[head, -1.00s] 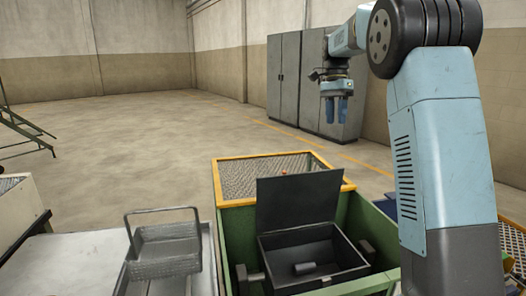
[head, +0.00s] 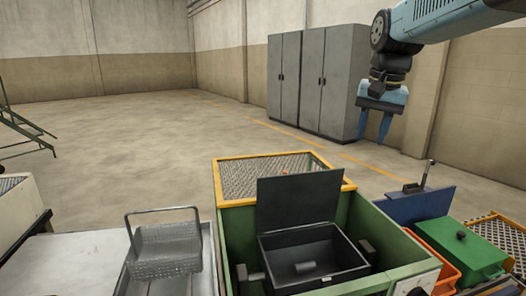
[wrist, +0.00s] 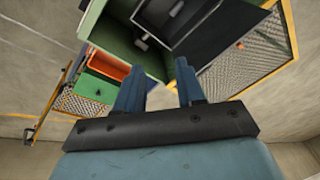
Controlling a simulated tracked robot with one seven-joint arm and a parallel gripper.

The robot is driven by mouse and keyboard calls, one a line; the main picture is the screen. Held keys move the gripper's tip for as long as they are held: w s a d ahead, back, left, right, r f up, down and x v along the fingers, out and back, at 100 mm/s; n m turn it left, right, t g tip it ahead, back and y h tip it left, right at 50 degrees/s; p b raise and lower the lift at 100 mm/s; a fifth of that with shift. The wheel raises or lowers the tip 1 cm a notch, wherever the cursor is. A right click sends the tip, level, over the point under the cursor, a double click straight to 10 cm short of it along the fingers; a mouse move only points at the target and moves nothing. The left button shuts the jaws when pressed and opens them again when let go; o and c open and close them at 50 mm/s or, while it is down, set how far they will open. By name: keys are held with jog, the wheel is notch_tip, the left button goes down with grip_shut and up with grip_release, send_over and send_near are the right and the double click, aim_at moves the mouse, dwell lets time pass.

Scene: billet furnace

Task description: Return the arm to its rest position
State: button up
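My gripper (head: 375,127) hangs at the upper right of the head view, in front of the grey cabinets and the wall. Its two blue fingers point down and stand apart with nothing between them. In the wrist view the gripper (wrist: 160,92) shows the same gap between its fingers, and it is empty. My arm reaches in from the upper right corner. The green furnace box (head: 235,243) with its raised dark lid (head: 298,197) stands below and to the left of the gripper. A small dark cylinder (head: 305,267) lies inside its black chamber.
A wire basket (head: 165,248) sits on the pale bench at left. A yellow-framed mesh (head: 262,177) lies behind the furnace. An orange bin (head: 432,258), a green box (head: 475,250) and a blue panel with a lever (head: 420,205) are at right. The floor behind is clear.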

jog(key=s+f+n+t, duration=0.1)
jog(key=s+f+n, duration=0.1)
jog(key=s+f, duration=0.2)
jog(key=s+a+f+n+t, duration=0.1)
jog(key=s+f, duration=0.4)
jog(key=s, duration=0.6)
jog(key=shift+s+n+t, duration=0.25)
jog(key=shift+n+t, duration=0.45)
jog(key=shift+n, duration=0.2)
